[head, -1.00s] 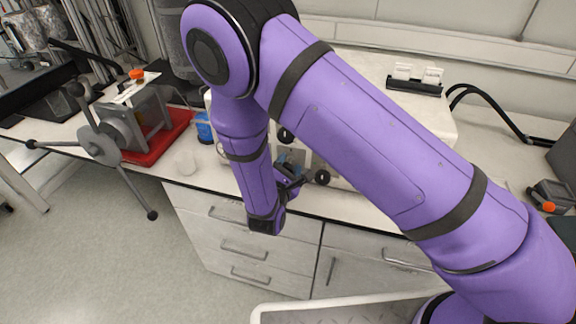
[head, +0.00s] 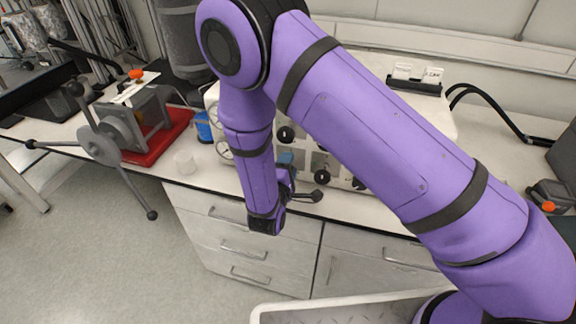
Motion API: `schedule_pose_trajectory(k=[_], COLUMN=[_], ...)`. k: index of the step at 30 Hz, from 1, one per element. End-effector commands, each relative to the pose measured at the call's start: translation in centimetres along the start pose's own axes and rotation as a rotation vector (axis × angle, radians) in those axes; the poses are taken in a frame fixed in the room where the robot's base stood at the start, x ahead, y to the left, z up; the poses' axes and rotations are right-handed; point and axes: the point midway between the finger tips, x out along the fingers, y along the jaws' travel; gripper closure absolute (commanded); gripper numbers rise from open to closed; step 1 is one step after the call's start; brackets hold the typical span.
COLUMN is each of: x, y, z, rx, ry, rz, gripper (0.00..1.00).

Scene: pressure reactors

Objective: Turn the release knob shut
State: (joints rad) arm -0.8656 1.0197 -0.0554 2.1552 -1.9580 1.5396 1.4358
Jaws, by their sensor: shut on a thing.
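The white control panel (head: 338,163) stands on the bench behind my arm and carries several black knobs. One black knob (head: 285,134) shows at its upper left and another (head: 321,177) lower down. My gripper (head: 300,192) is at the lower front of the panel, mostly behind my forearm. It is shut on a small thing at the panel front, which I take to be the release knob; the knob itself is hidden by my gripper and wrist. Labels on the panel are too small to read.
Left of the panel, a grey device with long handle spokes (head: 104,148) stands on a red base (head: 163,141). White drawers (head: 240,243) lie below the bench edge.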

Motion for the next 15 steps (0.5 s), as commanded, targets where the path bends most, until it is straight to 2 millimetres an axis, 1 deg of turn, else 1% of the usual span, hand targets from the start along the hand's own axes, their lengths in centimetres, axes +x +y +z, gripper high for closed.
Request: schedule_pose_trajectory(k=[6, 15], x=[-0.11, -0.11], y=[-0.13, -0.14], z=[-0.01, -0.01], rx=[0.035, 0.041], ry=[0.002, 0.002], rz=[-0.003, -0.003], gripper=[0.77, 0.77])
